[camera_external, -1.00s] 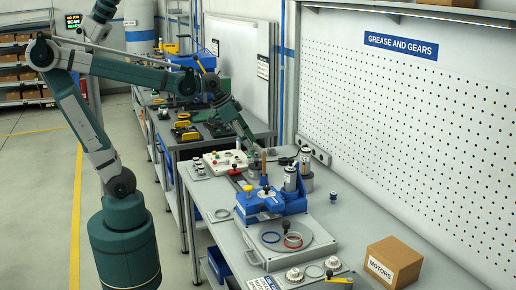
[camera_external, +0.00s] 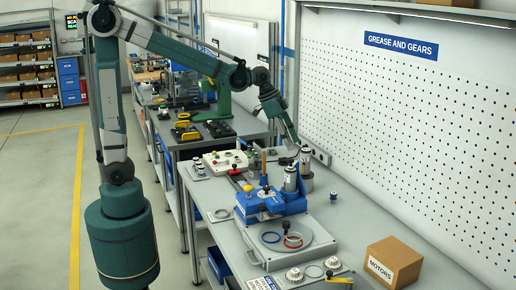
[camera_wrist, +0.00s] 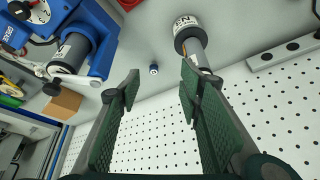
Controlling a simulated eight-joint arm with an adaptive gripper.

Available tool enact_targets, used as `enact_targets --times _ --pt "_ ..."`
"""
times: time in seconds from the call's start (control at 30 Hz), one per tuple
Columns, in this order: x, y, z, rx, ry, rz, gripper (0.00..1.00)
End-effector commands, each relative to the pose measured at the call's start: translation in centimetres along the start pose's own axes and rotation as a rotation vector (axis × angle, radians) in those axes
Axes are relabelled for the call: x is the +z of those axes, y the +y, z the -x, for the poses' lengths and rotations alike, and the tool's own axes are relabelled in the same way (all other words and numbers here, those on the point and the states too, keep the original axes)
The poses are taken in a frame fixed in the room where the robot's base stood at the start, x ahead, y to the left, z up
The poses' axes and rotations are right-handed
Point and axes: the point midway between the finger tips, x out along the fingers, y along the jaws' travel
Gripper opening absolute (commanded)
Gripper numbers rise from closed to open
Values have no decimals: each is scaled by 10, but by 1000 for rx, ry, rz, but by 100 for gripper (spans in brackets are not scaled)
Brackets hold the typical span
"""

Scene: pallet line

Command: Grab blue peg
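A small dark blue piece with a pale band, which looks like the blue peg (camera_external: 333,197), stands alone on the grey bench, right of the blue fixture. In the wrist view the blue peg (camera_wrist: 154,69) appears small in the gap between my fingertips, at a distance beyond them. My gripper (camera_wrist: 160,80) is open and empty, its two green-padded fingers well apart. In the external view my gripper (camera_external: 294,138) is above the back of the bench, beyond the peg and near a silver cylinder (camera_external: 306,158); its fingers are small there.
A blue fixture (camera_external: 262,204) holds an upright silver cylinder (camera_external: 290,178). A tray (camera_external: 304,255) with rings lies in front. A cardboard box (camera_external: 394,262) sits at front right. The pegboard wall (camera_external: 400,110) rises along the right. Bench around the peg is clear.

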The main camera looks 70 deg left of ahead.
Motion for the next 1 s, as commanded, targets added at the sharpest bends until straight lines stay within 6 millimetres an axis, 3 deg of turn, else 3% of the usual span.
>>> enact_targets --times 0.4,1.0 --pt "-58 -4 -48 66 -18 -121 36" --pt "-117 2 -131 160 -33 -287 36"
